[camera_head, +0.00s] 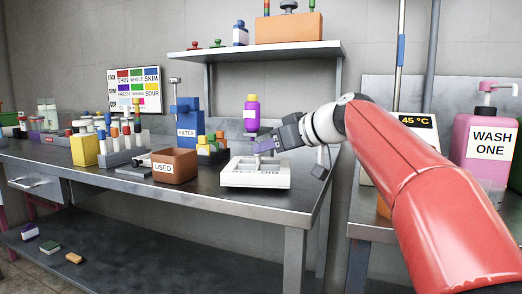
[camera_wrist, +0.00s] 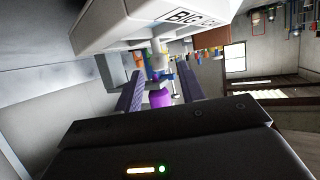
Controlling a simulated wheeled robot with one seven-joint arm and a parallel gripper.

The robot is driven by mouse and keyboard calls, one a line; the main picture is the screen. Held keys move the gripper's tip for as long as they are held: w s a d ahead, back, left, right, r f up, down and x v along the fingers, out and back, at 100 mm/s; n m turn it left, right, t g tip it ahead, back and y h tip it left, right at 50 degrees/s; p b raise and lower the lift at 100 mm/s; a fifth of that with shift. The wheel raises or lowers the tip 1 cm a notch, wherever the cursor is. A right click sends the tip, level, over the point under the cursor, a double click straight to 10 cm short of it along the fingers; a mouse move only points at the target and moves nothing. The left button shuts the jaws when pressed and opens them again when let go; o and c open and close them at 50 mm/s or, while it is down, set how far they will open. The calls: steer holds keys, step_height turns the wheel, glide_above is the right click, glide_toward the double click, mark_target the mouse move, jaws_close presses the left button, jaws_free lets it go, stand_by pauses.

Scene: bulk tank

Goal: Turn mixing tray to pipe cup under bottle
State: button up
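The white mixing tray (camera_head: 255,181) sits near the right end of the steel bench, its front lettering too small to read. In the wrist view a white lettered body (camera_wrist: 118,30), seemingly the tray, fills the top. A purple bottle (camera_head: 251,116) with a white label and yellow cap is upright above the tray; its support is hidden. My gripper (camera_head: 262,147) is just below the bottle, over the tray. Its fingers (camera_wrist: 160,76) are apart, with a purple part (camera_wrist: 160,98) and a pale stem between them, no clear grip. I cannot make out the pipe cup.
A brown USED bin (camera_head: 176,166), a vial rack (camera_head: 209,152) and a blue FILTER stand (camera_head: 187,124) are left of the tray. A shelf (camera_head: 255,50) hangs above. A pink WASH ONE bottle (camera_head: 490,148) stands at the right.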

mark_target(259, 162)
steer(key=shift+x, duration=2.05)
steer(key=shift+f, duration=0.1)
jaws_close()
